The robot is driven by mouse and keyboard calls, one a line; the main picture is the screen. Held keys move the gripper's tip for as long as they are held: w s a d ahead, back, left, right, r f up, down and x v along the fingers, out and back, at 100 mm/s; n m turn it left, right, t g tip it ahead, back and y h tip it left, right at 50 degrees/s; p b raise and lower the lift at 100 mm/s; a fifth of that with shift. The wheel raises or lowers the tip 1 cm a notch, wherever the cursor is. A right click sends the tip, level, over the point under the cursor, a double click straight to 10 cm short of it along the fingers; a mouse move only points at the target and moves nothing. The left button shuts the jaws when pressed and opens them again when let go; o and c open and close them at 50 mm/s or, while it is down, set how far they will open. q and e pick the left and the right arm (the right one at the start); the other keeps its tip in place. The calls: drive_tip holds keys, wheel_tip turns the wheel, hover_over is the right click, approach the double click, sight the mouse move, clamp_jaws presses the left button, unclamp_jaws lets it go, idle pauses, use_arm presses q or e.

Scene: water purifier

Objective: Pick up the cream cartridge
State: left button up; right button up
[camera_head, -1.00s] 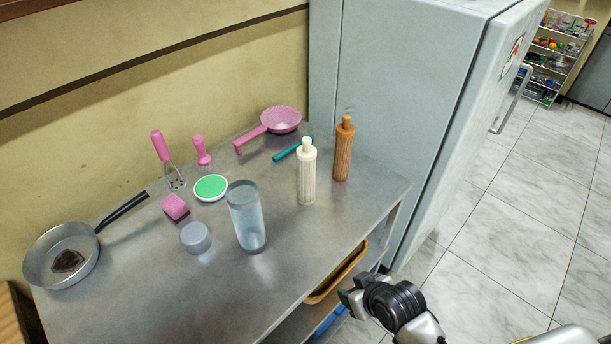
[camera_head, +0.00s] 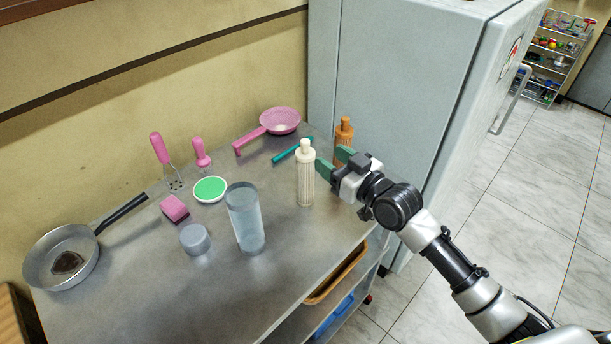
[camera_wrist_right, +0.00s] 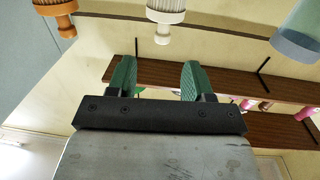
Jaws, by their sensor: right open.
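The cream cartridge (camera_head: 306,178) stands upright on the metal table, near its right side. Its end with the narrow cap also shows at the top of the right wrist view (camera_wrist_right: 166,14), which is turned upside down. My right gripper (camera_head: 334,162) is just right of the cartridge in the head view, with its green fingers open and pointing toward it. In the right wrist view the open fingers (camera_wrist_right: 158,76) are empty, and the cartridge appears beyond their tips. My left gripper is not in view.
An orange-brown cartridge (camera_head: 343,133) stands behind my right gripper, partly hidden by it. A clear cylinder (camera_head: 246,218) stands left of the cream cartridge. A teal stick (camera_head: 287,153) and a pink strainer (camera_head: 280,121) lie behind. The fridge (camera_head: 400,80) borders the table's right side.

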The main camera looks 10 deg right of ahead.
sight(305, 140)
drive_tip(key=p+x, duration=0.1)
drive_tip(key=x, duration=0.7)
drive_tip(key=shift+a+p, duration=0.15)
drive_tip(key=shift+p, duration=0.25)
drive_tip(key=shift+w+a, duration=0.1)
drive_tip(key=shift+w, duration=0.1)
drive_tip(key=shift+s, duration=0.1)
drive_tip(key=shift+c, duration=0.8)
clamp_jaws()
